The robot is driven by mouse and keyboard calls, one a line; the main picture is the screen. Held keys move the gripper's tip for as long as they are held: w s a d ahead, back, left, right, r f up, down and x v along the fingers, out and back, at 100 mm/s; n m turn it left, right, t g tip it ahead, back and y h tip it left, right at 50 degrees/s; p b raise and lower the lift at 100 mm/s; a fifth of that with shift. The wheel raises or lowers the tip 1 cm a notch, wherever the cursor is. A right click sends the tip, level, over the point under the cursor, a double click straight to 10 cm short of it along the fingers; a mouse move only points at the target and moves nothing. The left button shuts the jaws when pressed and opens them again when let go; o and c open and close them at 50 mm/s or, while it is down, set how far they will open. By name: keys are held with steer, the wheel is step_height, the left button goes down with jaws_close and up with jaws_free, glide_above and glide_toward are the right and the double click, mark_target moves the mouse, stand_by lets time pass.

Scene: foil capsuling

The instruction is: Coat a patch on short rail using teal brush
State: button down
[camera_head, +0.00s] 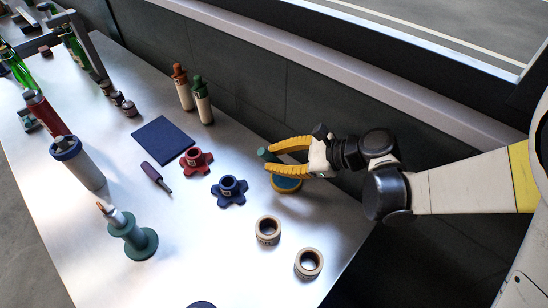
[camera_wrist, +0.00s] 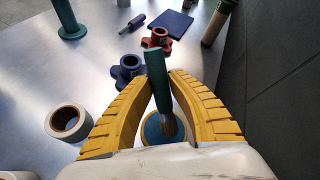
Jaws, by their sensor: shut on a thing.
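My gripper (camera_head: 268,158) reaches in from the right, with its yellow fingers closed around a teal-handled brush (camera_wrist: 157,75). In the wrist view the handle stands up between the fingers, tilted. Its lower metal part (camera_wrist: 169,124) points down toward a round blue dish with a tan rim (camera_wrist: 152,130). The dish also shows below the fingers in the head view (camera_head: 287,185). I cannot tell whether the brush tip touches the dish. A grey frame with bars (camera_head: 88,48) stands at the far left beside green bottles; I cannot tell whether one bar is the short rail.
Near the gripper are a blue knob (camera_head: 229,190), a red knob (camera_head: 197,161) and two tan rings (camera_head: 268,230) (camera_head: 308,263). A dark blue mat (camera_head: 162,140), a purple-handled tool (camera_head: 154,175), a teal stand (camera_head: 138,243) and two bottles (camera_head: 203,105) stand farther left. A dark wall runs behind.

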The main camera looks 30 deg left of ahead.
steer(key=shift+f+b, duration=0.65)
steer(key=shift+b, duration=0.05)
stand_by(1.5)
steer(key=shift+r+p, duration=2.5)
steer(key=shift+r, duration=1)
